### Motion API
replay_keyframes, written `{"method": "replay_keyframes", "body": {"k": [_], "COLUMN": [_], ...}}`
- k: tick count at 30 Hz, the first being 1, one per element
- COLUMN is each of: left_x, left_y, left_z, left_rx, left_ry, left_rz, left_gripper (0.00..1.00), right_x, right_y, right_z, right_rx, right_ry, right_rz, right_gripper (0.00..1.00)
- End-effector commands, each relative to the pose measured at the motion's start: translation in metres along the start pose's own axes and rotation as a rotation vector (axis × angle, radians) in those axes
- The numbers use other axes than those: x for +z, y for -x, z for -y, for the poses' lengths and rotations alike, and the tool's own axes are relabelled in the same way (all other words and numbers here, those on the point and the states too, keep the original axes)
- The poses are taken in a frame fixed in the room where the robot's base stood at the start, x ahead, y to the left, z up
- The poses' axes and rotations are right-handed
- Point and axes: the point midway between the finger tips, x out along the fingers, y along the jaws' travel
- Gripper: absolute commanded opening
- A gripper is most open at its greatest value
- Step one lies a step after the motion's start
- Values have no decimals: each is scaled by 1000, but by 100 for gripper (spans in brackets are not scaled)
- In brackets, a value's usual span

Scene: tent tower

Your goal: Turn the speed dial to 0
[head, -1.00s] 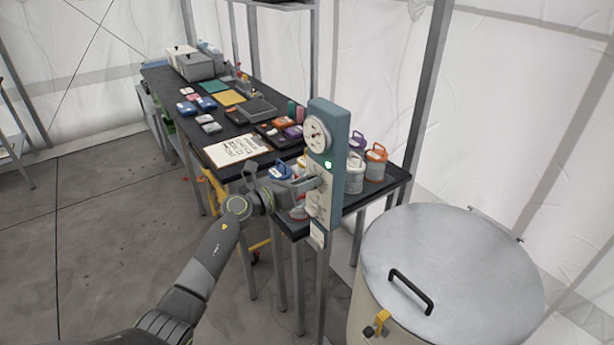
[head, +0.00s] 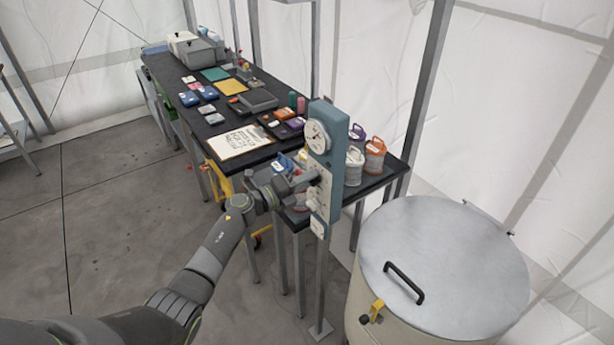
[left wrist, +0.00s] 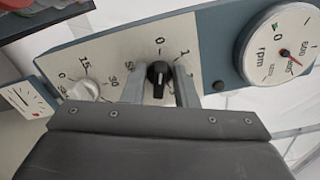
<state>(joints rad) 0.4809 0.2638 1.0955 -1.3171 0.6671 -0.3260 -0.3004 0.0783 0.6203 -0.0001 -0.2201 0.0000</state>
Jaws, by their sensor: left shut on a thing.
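The teal control panel (head: 325,150) stands on a post at the table's corner. In the left wrist view, its black speed dial (left wrist: 158,76) sits between the fingers of my left gripper (left wrist: 160,90), which is shut on it. A 0 and a 1 are printed above and right of the dial; its exact setting is hard to read. The round rpm gauge (left wrist: 280,46) has a red needle off to the side of its 0. A pale second dial (left wrist: 80,90) marked 0, 15, 30 is at left. In the head view my left gripper (head: 314,178) is against the panel's front.
The dark table (head: 190,110) behind carries a paper sheet (head: 240,141), boxes and several lidded jars. A large lidded drum (head: 450,260) with a black handle stands to the right of the panel. The floor at left is open.

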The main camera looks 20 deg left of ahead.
Motion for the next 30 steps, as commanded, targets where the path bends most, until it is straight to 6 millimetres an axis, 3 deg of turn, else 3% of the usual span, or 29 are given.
{"method": "replay_keyframes", "body": {"k": [22,23,24,30], "left_x": [0,0,0,0], "left_y": [0,0,0,0], "left_z": [-1,-1,-1,-1], "left_rx": [1,1,1,1], "left_ry": [94,94,93,92], "left_rz": [0,0,0,0], "left_gripper": [4,28,33,33], "right_x": [-1,-1,-1,-1], "right_y": [7,7,7,7], "right_z": [-3,-3,-3,-3], "right_rx": [2,2,2,2], "right_ry": [1,1,1,1], "right_rz": [0,0,0,0], "right_gripper": [36,36,36,36]}}
